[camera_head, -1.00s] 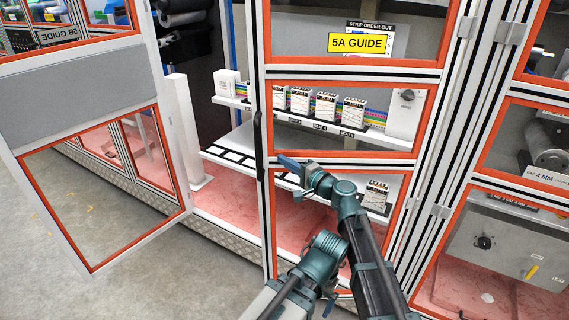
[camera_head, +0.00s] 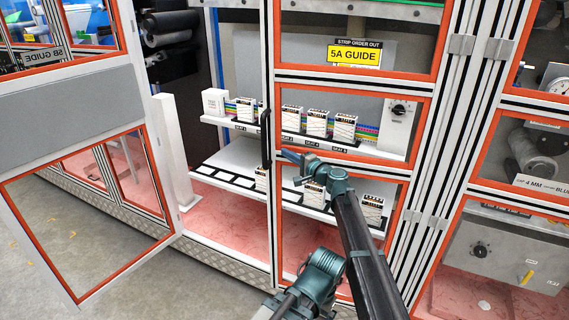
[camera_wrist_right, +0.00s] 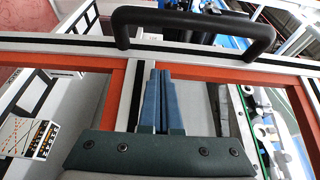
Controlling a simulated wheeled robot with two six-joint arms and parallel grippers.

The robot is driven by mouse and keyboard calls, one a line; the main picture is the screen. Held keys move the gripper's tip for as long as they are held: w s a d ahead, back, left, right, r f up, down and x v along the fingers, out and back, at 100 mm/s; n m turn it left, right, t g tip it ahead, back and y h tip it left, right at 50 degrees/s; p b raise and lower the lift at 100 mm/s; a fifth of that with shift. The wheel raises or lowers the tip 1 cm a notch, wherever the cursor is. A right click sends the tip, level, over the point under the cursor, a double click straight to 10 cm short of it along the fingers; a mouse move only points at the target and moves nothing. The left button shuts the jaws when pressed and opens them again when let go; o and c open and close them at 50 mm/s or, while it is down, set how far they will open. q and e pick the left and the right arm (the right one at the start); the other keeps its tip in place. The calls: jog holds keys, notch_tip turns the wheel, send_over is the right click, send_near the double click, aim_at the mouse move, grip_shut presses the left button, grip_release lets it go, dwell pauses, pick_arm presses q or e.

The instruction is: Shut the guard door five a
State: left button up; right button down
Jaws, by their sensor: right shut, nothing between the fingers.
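The guard door five A (camera_head: 348,78) is the orange-edged clear panel in a white frame, labelled 5A GUIDE, with hinges on its right side. I cannot tell whether it stands slightly ajar. Its black handle (camera_head: 264,138) is on its left upright; the handle also spans the top of the right wrist view (camera_wrist_right: 190,30). My right gripper (camera_head: 289,156) is shut and empty in front of the door, just right of and below the handle. In the right wrist view its blue fingers (camera_wrist_right: 160,75) point at the frame beside the handle, with no clear contact. My left gripper is not in view.
The door marked 5B GUIDE (camera_head: 75,100) stands swung open on the left. Between the doors, shelves with several small white boxes (camera_head: 215,101) show. A closed neighbouring panel (camera_head: 500,250) is on the right. Grey floor (camera_head: 40,215) is free at lower left.

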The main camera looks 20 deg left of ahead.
jog(key=w, duration=0.8)
jog(key=shift+d, duration=0.25)
jog(key=shift+s, duration=0.1)
